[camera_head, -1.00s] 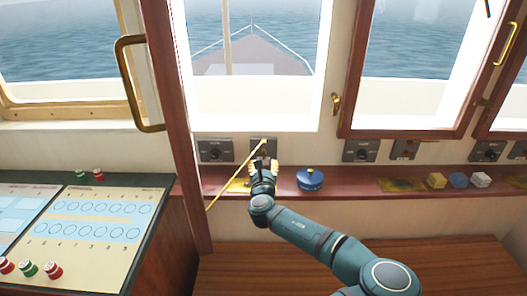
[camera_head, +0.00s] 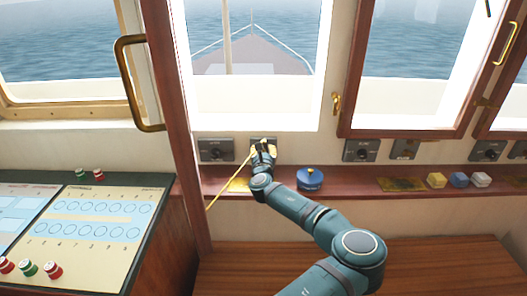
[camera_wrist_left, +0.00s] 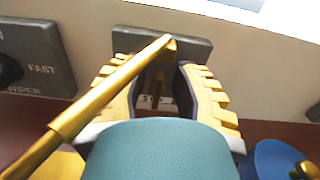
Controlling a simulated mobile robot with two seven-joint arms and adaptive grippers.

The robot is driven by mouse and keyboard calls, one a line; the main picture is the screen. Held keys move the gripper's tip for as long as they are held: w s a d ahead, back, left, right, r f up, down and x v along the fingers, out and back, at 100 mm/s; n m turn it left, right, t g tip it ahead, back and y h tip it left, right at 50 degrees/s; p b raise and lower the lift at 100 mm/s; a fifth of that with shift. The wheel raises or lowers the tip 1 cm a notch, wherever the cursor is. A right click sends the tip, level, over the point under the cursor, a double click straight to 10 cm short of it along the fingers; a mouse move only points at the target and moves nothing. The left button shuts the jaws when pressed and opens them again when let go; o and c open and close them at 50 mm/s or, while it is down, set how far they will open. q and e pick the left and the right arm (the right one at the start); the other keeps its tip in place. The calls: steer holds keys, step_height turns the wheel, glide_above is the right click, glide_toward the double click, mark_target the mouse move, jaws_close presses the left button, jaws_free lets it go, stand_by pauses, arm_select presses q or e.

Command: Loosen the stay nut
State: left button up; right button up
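A brass stay rod (camera_head: 228,183) slants from the lower left up to a dark grey wall plate (camera_head: 257,140) under the middle window. In the left wrist view the rod (camera_wrist_left: 95,100) crosses over my left finger and ends in front of the plate (camera_wrist_left: 190,46). My left gripper (camera_head: 264,148) is at the plate, at the rod's upper end. In the wrist view my left gripper (camera_wrist_left: 166,85) has its yellow-padded fingers apart, either side of a small brass part (camera_wrist_left: 156,90). I cannot tell whether that part is the stay nut. My right gripper is out of view.
A blue round pot (camera_head: 309,179) stands on the wooden ledge (camera_head: 350,184) just right of my gripper. A wiper switch plate (camera_head: 215,150) is to its left. Small yellow, blue and white blocks (camera_head: 459,180) sit farther right. A console (camera_head: 85,225) fills the lower left.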

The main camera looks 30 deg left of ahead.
arm_select(q)
jaws_close()
steer(key=n+b, duration=0.1)
steer(key=n, duration=0.1)
steer(key=n+b, duration=0.1)
steer(key=shift+s+a+n+b, duration=0.2)
steer(key=shift+a+n+b, duration=0.1)
steer(key=shift+n, duration=0.1)
steer(key=n, duration=0.1)
steer(key=n+b, duration=0.1)
steer(key=n, duration=0.1)
steer(key=n+b, duration=0.1)
steer(key=shift+s+a+f, duration=0.2)
steer(key=shift+a+f, duration=0.05)
steer(key=shift+a, duration=0.1)
steer(key=n+b, duration=0.1)
steer(key=n, duration=0.3)
steer(key=f+n+b, duration=0.1)
steer(key=shift+s+a+n+b, duration=0.2)
steer(key=shift+a+n+b, duration=0.1)
steer(key=shift+n+b, duration=0.1)
steer(key=n+b, duration=0.1)
steer(key=n, duration=0.3)
steer(key=shift+f+b, duration=0.3)
steer(key=shift+b, duration=0.05)
steer(key=shift+n, duration=0.3)
